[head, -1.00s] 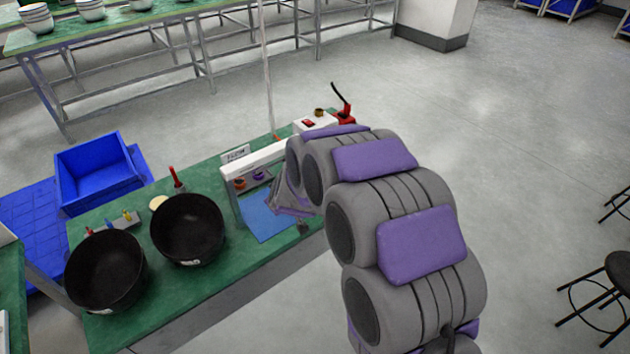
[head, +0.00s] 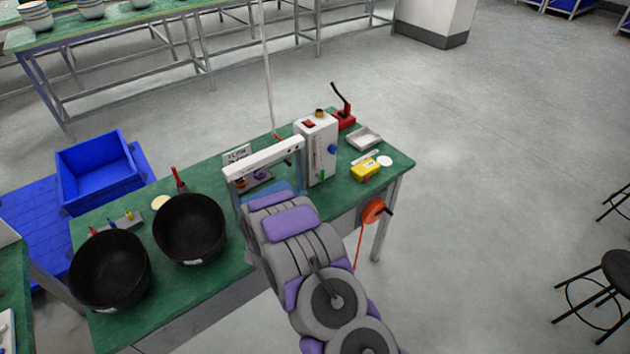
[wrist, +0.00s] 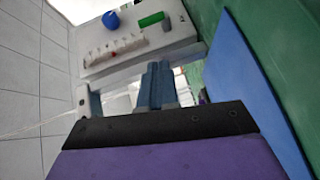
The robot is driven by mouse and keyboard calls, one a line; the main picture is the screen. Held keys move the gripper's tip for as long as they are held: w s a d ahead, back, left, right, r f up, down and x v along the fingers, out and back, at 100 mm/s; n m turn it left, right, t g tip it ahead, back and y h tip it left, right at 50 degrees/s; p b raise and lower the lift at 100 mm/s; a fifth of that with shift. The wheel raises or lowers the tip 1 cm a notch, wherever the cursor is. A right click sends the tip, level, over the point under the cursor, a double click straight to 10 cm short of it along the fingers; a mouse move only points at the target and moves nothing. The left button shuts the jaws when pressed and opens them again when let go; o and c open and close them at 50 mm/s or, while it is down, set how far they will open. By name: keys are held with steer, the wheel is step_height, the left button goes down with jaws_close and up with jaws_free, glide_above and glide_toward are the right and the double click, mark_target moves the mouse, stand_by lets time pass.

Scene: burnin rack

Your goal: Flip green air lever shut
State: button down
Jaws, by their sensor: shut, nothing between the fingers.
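The green lever (wrist: 150,19) shows in the wrist view on a face of the white box (wrist: 185,38), between a blue knob (wrist: 111,20) and a small grey part. In the head view my arm hides the fingers, which are near the white frame.
The white frame (head: 262,165) stands left of the box over a blue mat (wrist: 250,80). Black bowls (head: 190,228) sit further left. A yellow device (head: 364,172), a metal tray (head: 364,138) and a red lever tool (head: 344,118) lie right of the box. An orange reel (head: 373,211) hangs at the bench edge.

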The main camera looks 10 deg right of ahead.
steer(key=shift+s+d+f+n+t+h, duration=0.35)
steer(key=shift+s+d+n+t+h, duration=0.15)
steer(key=shift+s+d+n, duration=0.1)
steer(key=shift+w, duration=0.1)
steer(key=b+x, duration=0.2)
steer(key=x, duration=0.8)
